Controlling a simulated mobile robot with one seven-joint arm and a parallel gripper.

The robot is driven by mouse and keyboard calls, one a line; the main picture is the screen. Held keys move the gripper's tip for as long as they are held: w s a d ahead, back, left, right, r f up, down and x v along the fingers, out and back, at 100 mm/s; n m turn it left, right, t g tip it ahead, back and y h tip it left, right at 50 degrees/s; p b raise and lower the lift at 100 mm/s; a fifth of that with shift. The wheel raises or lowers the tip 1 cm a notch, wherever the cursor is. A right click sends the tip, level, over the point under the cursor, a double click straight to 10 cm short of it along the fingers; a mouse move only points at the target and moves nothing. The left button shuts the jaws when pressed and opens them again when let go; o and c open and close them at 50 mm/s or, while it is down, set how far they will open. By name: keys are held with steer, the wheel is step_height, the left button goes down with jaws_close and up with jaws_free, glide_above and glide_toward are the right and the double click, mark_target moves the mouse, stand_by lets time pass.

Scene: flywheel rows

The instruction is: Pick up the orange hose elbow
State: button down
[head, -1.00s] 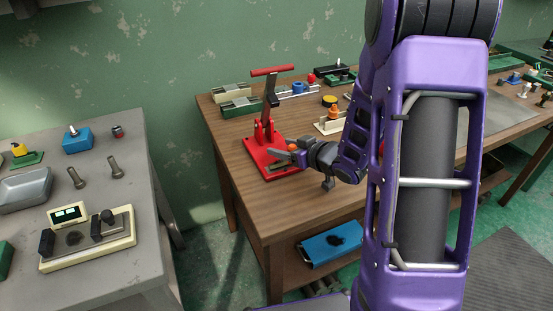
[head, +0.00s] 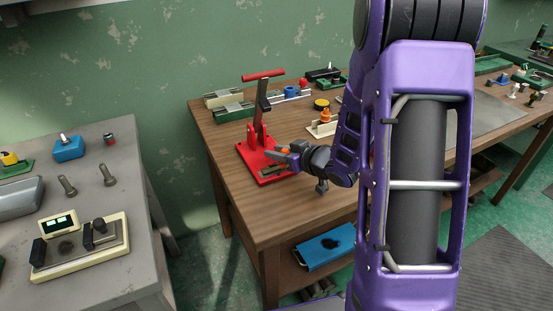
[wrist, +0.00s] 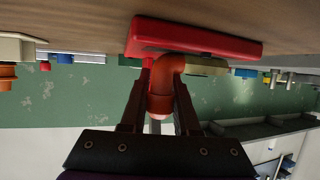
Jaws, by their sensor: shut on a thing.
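The orange hose elbow (wrist: 166,84) is a bent tube between the two fingers of my gripper (wrist: 160,100) in the wrist view. The gripper is shut on it. In the head view my gripper (head: 279,153) is over the right side of the red lever press (head: 258,150), and a small bit of the elbow's orange (head: 285,149) shows at the fingers. The press's red base (wrist: 195,40) lies just beyond the elbow in the wrist view. I cannot tell whether the elbow touches it.
The wooden table (head: 285,210) has clear room in front of the press. Behind it are green-and-cream blocks (head: 232,111) and a blue part (head: 291,92). An orange stacked part on a cream base (head: 325,122) stands to the right. A grey bench (head: 110,220) is at left.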

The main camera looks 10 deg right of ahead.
steer(key=shift+r+p, duration=1.5)
steer(key=shift+r, duration=0.25)
steer(key=shift+s+d+r, duration=0.15)
steer(key=shift+s+d, duration=0.1)
steer(key=s+d+p, duration=0.1)
steer(key=s+d, duration=0.1)
steer(key=s, duration=0.1)
steer(key=s+d+p, duration=0.1)
steer(key=s+d, duration=0.1)
steer(key=s, duration=0.2)
steer(key=s+d+p, duration=0.1)
steer(key=s+d, duration=0.1)
steer(key=s, duration=0.2)
steer(key=shift+s+r, duration=0.2)
steer(key=s+p, duration=0.1)
steer(key=p, duration=0.1)
steer(key=d+p, duration=0.1)
steer(key=p, duration=0.1)
steer(key=shift+s+f, duration=0.2)
steer(key=shift+s, duration=0.15)
steer(key=shift+s+d+f, duration=0.15)
steer(key=shift+s+d, duration=0.05)
steer(key=shift+s, duration=0.15)
steer(key=shift+s+d+p, duration=0.3)
steer(key=shift+s, duration=0.3)
steer(key=shift+s+d+f, duration=0.1)
